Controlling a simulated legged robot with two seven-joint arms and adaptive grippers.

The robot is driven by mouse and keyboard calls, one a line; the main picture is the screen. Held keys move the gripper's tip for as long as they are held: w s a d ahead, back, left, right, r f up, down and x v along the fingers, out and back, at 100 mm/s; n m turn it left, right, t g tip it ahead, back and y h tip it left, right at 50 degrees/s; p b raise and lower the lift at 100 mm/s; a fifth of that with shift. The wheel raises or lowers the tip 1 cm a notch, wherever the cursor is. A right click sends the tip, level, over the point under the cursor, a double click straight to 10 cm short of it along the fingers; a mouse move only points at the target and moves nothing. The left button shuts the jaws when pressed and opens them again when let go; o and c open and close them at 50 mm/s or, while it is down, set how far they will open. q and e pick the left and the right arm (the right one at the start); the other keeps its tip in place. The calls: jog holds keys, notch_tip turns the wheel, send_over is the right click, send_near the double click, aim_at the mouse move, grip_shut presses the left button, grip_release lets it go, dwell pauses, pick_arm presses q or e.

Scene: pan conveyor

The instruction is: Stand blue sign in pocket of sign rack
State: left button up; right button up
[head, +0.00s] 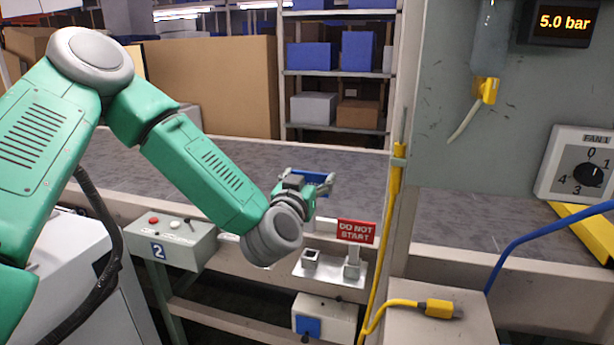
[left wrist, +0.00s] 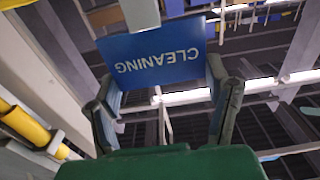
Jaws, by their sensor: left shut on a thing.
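My left gripper (head: 318,182) is shut on the blue sign (head: 308,174) and holds it up above and behind the sign rack. In the left wrist view the blue sign (left wrist: 155,58) reads CLEANING upside down, between the two fingers of the left gripper (left wrist: 165,92). The sign rack (head: 336,275) is a pale plate on the front side of the conveyor. Its left pocket (head: 311,257) is a small square socket that looks empty. A red DO NOT START sign (head: 357,232) stands upright in its right pocket. My right gripper is not in view.
A control box (head: 175,240) with buttons stands left of the rack. A yellow pole with a cable (head: 394,190) rises just right of the rack. A yellow plug (head: 440,308) lies on a box at the front right. The grey conveyor belt (head: 350,170) behind is clear.

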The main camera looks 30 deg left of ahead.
pick_arm(q)
jog(key=shift+r, duration=0.1)
jog(key=shift+f+b, duration=1.8)
jog(key=shift+f, duration=1.2)
jog(key=shift+d+p, duration=0.1)
jog(key=shift+p, duration=0.4)
jog(key=shift+f+b, duration=1.45)
jog(key=shift+f, duration=0.75)
jog(key=o, duration=1.7)
jog(key=shift+s, duration=0.15)
